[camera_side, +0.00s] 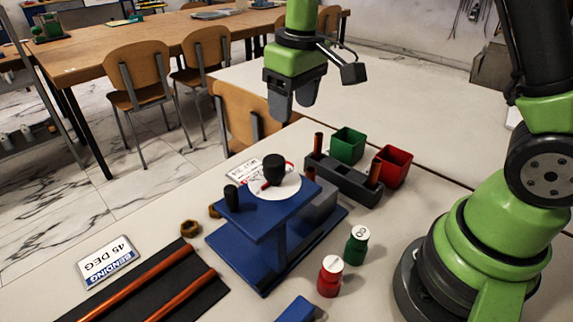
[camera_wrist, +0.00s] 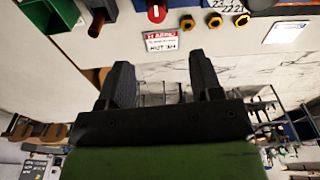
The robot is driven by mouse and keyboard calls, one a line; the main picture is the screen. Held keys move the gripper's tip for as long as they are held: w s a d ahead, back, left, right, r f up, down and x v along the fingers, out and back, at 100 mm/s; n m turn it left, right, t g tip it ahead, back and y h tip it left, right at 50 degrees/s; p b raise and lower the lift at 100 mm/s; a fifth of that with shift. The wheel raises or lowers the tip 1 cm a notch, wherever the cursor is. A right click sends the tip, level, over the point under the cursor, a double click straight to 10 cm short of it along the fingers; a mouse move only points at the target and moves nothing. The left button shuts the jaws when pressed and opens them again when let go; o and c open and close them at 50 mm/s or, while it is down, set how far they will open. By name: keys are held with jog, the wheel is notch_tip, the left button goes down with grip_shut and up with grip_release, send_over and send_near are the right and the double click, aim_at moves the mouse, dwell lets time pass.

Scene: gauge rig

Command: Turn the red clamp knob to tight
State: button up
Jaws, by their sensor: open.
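A blue rig (camera_side: 250,222) stands on the bench in the side view, with a white disc (camera_side: 285,188) and a black knob (camera_side: 274,168) on top. Small red parts show beside the black knob, partly hidden by it. In the wrist view a round red knob (camera_wrist: 156,13) with a white bar across it shows near the top edge, above a red and white card (camera_wrist: 160,42). I cannot read its tight mark. My gripper (camera_side: 292,108) is open and empty, above and apart from the rig. Its spread fingers (camera_wrist: 159,62) also show in the wrist view.
A dark rack (camera_side: 343,178) with copper rods, a green bin (camera_side: 347,145) and a red bin (camera_side: 394,166) stand behind the rig. Red (camera_side: 330,276) and green (camera_side: 356,245) weights stand in front. Brass nuts (camera_side: 190,228) and a bending sign (camera_side: 106,262) lie left.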

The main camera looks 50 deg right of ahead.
jog(key=shift+n+g, duration=0.5)
jog(key=shift+g, duration=0.1)
jog(key=f, duration=0.1)
jog(key=w+f, duration=0.1)
jog(key=f, duration=0.2)
jog(key=shift+w+d+f, duration=0.1)
jog(key=shift+w+f, duration=0.25)
jog(key=shift+w, duration=0.05)
notch_tip(320, 180, down, 10)
jog(key=shift+d, duration=0.15)
jog(key=c, duration=0.9)
